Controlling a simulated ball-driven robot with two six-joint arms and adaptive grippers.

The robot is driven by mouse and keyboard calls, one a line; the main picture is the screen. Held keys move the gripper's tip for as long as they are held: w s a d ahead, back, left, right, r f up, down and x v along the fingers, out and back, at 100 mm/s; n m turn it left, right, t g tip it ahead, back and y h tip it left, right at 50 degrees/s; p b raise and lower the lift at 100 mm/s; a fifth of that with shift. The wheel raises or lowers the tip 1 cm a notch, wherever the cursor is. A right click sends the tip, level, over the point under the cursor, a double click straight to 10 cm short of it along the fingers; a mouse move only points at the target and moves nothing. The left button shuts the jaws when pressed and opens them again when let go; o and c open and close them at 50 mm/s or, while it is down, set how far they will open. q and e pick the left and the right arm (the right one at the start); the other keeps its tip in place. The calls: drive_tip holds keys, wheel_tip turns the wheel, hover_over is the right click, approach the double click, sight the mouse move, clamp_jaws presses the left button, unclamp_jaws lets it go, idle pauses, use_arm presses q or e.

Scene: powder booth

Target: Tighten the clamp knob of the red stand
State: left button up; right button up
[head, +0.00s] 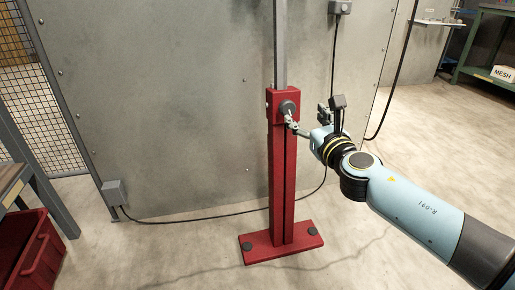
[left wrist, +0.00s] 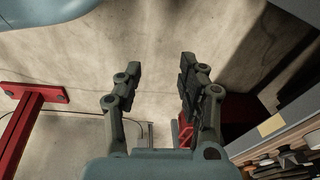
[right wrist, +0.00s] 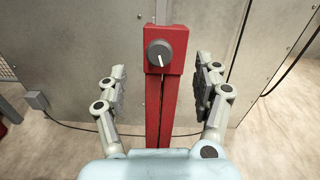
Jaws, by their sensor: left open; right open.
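The red stand (head: 283,190) is upright on the floor with a grey post (head: 280,45) rising from its top. Its dark grey clamp knob (head: 287,108) faces me near the top of the red column. In the right wrist view the knob (right wrist: 159,54) shows a white pointer line directed downward, slightly right. My right gripper (head: 290,122) is close in front of the knob, open, its fingers (right wrist: 161,82) spread to either side, with nothing between them. My left gripper (left wrist: 160,75) is open and empty over the floor; the stand's red base (left wrist: 30,105) shows left of it.
A grey metal panel (head: 180,100) stands behind the stand. A cable (head: 200,215) runs along its foot from a grey box (head: 114,192). A red bin (head: 35,255) is at lower left, and a green bench (head: 485,75) is at far right. Floor around the base is clear.

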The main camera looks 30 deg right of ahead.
sight(289, 110)
drive_tip(key=w+f+b, duration=0.1)
drive_tip(key=w, duration=0.2)
drive_tip(key=w+d+f+b, duration=0.1)
drive_tip(key=w, duration=0.3)
drive_tip(key=w+d+f+b, duration=0.1)
drive_tip(key=w, duration=0.2)
drive_tip(key=shift+w+d, duration=0.2)
drive_tip(key=shift+w, duration=0.1)
drive_tip(key=shift+w+d, duration=0.15)
drive_tip(key=shift+w, duration=0.35)
use_arm(q)
drive_tip(key=shift+s+d+f, duration=0.2)
drive_tip(key=shift+f, duration=0.25)
drive_tip(key=shift+s+d+f, duration=0.15)
drive_tip(key=shift+f, duration=0.3)
use_arm(e)
drive_tip(key=c, duration=1.2)
